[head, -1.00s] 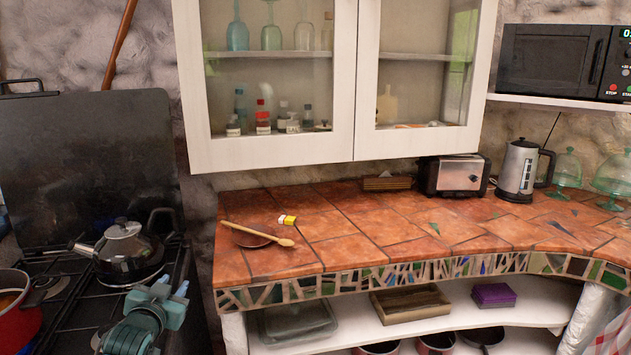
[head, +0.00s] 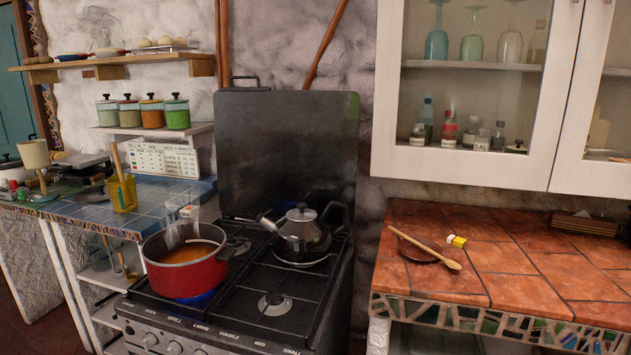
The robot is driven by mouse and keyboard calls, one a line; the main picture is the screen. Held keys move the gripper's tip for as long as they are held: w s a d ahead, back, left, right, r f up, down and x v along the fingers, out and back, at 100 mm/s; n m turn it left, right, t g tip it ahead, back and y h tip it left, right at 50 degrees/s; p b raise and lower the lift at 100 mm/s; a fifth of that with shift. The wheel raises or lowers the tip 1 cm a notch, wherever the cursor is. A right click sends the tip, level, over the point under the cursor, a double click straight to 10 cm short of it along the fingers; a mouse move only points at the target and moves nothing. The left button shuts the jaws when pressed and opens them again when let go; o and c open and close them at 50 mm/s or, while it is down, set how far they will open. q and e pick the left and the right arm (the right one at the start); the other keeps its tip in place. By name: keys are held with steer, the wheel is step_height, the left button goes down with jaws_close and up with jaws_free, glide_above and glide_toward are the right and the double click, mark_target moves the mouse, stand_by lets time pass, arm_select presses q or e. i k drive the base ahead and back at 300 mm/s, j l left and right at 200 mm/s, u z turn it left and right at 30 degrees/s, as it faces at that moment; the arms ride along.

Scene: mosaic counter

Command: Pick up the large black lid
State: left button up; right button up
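I cannot pick out a loose large black lid for sure in the head view. A large flat black panel (head: 288,150) stands upright against the wall behind the stove and looks like the stove's cover. A red pot (head: 185,272) of orange liquid steams uncovered on the stove's front left. A dark kettle-like pot (head: 302,235) with its own lid stands at the back right burner. Neither of my grippers shows.
The stove's front right burner (head: 274,304) is bare. A tiled counter (head: 540,262) at right holds a wooden spoon (head: 425,247) across a brown round dish. A blue-tiled counter (head: 160,200) at left holds a yellow utensil holder (head: 121,192). Four-legged obstacles: none seen.

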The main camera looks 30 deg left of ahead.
mark_target(99, 193)
steer(key=u, duration=2.2)
